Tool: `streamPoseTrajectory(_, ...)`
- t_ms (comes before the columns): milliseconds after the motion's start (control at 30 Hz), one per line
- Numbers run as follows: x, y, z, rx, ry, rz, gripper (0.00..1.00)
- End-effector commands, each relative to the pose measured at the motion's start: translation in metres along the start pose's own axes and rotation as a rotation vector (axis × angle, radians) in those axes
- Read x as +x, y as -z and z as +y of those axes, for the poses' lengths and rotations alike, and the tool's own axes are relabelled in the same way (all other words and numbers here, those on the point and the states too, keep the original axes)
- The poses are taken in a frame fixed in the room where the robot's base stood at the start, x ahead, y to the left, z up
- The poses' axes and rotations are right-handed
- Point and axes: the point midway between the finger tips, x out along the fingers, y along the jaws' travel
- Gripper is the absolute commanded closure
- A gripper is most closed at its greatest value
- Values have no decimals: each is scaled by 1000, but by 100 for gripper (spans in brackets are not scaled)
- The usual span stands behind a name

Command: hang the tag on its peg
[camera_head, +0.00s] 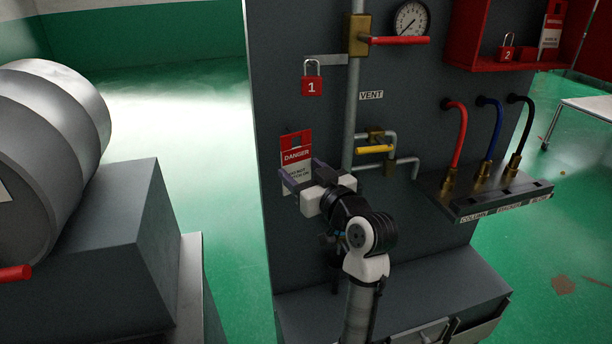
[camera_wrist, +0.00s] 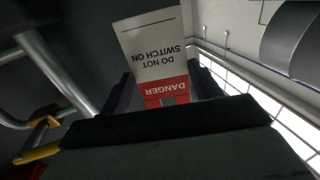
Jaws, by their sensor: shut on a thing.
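The tag (camera_head: 296,155), white with a red "DANGER" band, is upright in front of the grey panel at its left side. My gripper (camera_head: 304,176) is shut on the tag and covers its lower part in the head view. In the wrist view the tag (camera_wrist: 155,50) stands between the two dark fingers (camera_wrist: 165,92), with its print upside down. I cannot make out the peg in either view. I cannot tell whether the tag touches the panel.
A red padlock marked 1 (camera_head: 312,82) hangs from a bracket above the tag. A vertical pipe (camera_head: 351,120) and a yellow-handled valve (camera_head: 374,149) are to the right. A red box (camera_head: 485,62) at upper right holds padlock 2 (camera_head: 507,53) and another tag (camera_head: 551,35).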

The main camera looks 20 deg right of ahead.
Motion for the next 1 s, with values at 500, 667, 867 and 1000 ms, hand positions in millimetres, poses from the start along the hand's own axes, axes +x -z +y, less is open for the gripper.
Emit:
streamPoseTrajectory(500,31,-3,8,0,1,0,59)
streamPoseTrajectory(667,40,-4,10,0,2,-2,59)
streamPoseTrajectory(867,48,-9,13,0,1,0,59)
streamPoseTrajectory(1000,51,-11,14,0,1,0,59)
